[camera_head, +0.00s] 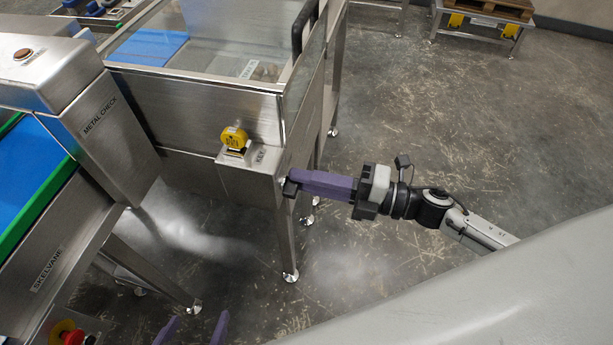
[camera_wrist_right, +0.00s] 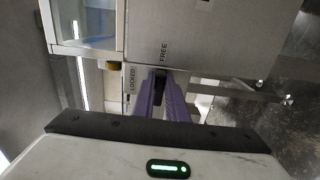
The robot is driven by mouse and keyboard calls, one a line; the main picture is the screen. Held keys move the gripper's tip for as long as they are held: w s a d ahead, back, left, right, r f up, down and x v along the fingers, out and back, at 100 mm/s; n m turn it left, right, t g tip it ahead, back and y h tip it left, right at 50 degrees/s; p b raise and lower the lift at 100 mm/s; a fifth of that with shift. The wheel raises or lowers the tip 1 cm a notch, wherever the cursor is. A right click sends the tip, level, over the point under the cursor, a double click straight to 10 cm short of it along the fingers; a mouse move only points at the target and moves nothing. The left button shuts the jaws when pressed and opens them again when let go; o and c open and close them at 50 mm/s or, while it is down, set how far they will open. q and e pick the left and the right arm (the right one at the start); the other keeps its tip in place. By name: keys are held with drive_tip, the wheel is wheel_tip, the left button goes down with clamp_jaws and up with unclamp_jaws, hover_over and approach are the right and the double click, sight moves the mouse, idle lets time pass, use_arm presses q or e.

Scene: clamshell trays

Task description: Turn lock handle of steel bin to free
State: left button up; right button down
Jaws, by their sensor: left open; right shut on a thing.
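The steel bin (camera_head: 185,112) with a clear lid stands at upper middle in the head view. Its side panel (camera_wrist_right: 215,35) fills the top of the right wrist view, with the labels FREE (camera_wrist_right: 163,52) and LOCKED (camera_wrist_right: 132,80). My right gripper (camera_head: 293,182) reaches in from the right at the bin's corner. In the wrist view its purple fingers (camera_wrist_right: 162,88) are shut on the dark lock handle (camera_wrist_right: 159,75). The fingers hide much of the handle, so I cannot tell its exact angle. My left gripper (camera_head: 192,330) is open and empty at the bottom edge of the head view.
A yellow round tag (camera_head: 234,137) sits on the bin's ledge marked KEY. The METAL CHECK machine (camera_head: 120,150) and a blue belt (camera_head: 28,165) stand at left, with a red button (camera_head: 72,337) below. Open floor (camera_head: 430,110) lies to the right.

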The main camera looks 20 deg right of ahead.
drive_tip(key=c, duration=1.8)
unclamp_jaws()
drive_tip(key=shift+o, duration=0.2)
drive_tip(key=v, duration=1)
drive_tip(key=shift+b, duration=0.4)
drive_tip(key=shift+s+d, duration=0.1)
